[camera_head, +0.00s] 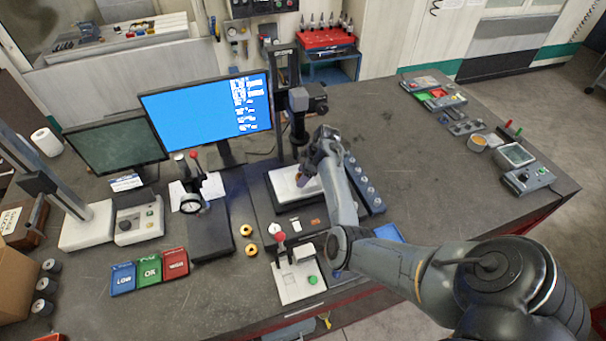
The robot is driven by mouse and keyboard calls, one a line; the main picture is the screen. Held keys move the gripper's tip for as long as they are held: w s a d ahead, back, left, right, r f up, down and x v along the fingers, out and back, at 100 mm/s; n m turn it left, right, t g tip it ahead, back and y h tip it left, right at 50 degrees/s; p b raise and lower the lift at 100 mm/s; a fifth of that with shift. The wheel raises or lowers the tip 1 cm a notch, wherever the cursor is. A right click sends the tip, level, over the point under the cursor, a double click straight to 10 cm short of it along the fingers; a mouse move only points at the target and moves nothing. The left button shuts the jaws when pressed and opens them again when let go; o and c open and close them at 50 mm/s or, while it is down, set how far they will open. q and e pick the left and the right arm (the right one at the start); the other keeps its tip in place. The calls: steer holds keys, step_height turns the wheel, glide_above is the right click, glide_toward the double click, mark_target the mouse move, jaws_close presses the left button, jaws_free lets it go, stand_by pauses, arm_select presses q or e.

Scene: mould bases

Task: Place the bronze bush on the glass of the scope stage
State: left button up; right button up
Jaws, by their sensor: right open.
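The scope stage (283,190) is a pale, bright plate on a dark base below the black scope head, near the middle of the table. My right gripper (304,178) is low over the right part of the stage and is open. A small brownish shape (301,180) shows at its fingertips on or just above the glass; it may be the bronze bush, but the fingers partly cover it and I cannot tell whether it touches the glass. Two brass-coloured rings (246,229) lie on the table left of the stage. My left gripper is out of view.
A red-knobbed fixture (298,280) stands in front of the stage. Blue, green and red trays (149,271) lie front left. A dial gauge stand (193,190) and a blue-screened monitor (208,110) stand left. A dark row of parts (365,185) flanks my arm. The table's right middle is clear.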

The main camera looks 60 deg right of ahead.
steer(key=v, duration=0.5)
steer(key=shift+b, duration=0.4)
steer(key=s+d+g+h+b, duration=0.1)
steer(key=s+d+h+b, duration=0.3)
steer(key=s, duration=0.8)
steer(key=a+f+m+h+p, duration=0.1)
steer(key=a+f+m+p, duration=0.15)
steer(key=a, duration=1.75)
steer(key=s+a+y, duration=0.1)
steer(key=s+a, duration=0.2)
steer(key=a, duration=0.4)
steer(key=s+a+y, duration=0.1)
steer(key=s+a, duration=0.2)
steer(key=a, duration=0.5)
steer(key=s+a+m+y, duration=0.1)
steer(key=s+a, duration=0.2)
steer(key=a, duration=0.4)
steer(key=shift+s+a+f+t+b, duration=0.2)
steer(key=shift+s+f+t+b, duration=0.1)
steer(key=shift+f+t+b, duration=0.15)
